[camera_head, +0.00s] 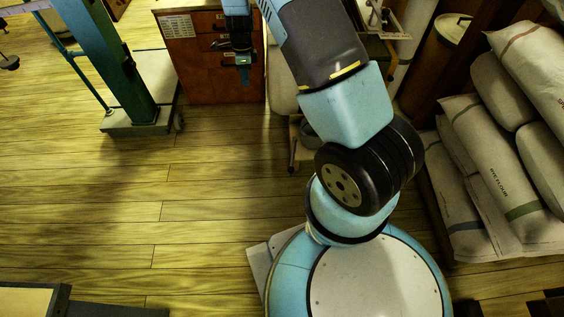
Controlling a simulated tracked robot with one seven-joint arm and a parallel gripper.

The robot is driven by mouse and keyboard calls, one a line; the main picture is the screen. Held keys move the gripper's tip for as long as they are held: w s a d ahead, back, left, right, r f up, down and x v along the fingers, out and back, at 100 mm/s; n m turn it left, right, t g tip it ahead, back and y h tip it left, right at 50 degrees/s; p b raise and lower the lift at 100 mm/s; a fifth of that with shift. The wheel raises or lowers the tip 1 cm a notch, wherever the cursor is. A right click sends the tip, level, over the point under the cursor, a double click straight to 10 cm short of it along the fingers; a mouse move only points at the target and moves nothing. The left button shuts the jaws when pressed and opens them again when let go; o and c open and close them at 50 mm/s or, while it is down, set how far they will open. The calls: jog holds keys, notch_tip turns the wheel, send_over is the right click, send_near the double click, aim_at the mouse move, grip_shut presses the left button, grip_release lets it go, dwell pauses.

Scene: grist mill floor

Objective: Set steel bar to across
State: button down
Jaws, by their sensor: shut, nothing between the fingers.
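My gripper (244,74) hangs fingers down in front of the red-brown wooden cabinet (196,77) at the top of the view. It is shut and empty. I cannot make out a steel bar for certain. Small dark fittings show on the cabinet front beside my gripper, and my gripper hides part of that front. I cannot tell whether the fingers touch it.
A green platform scale (133,80) stands left of the cabinet. Stacked flour sacks (500,165) fill the right side. A small stand with metal parts (378,20) is behind my arm. Open plank floor (130,210) lies at the left and middle.

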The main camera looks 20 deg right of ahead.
jog(key=s+d+f+m+h, duration=0.1)
jog(key=s+f+m, duration=0.1)
jog(key=f, duration=0.9)
jog(key=s+d+f+m+g+h, duration=0.1)
jog(key=s+d+f+m, duration=0.1)
jog(key=f, duration=0.9)
jog(key=s+d+f+m+g+h, duration=0.1)
jog(key=s+d+f+m, duration=0.1)
jog(key=f, duration=0.8)
jog(key=shift+s+f+m, duration=0.4)
jog(key=shift+s+m, duration=0.05)
jog(key=shift+m, duration=0.65)
jog(key=shift+d, duration=0.1)
jog(key=s+d+f, duration=0.4)
jog(key=s+f, duration=0.2)
jog(key=f, duration=0.3)
jog(key=shift+d, duration=0.3)
jog(key=shift+s+f, duration=0.1)
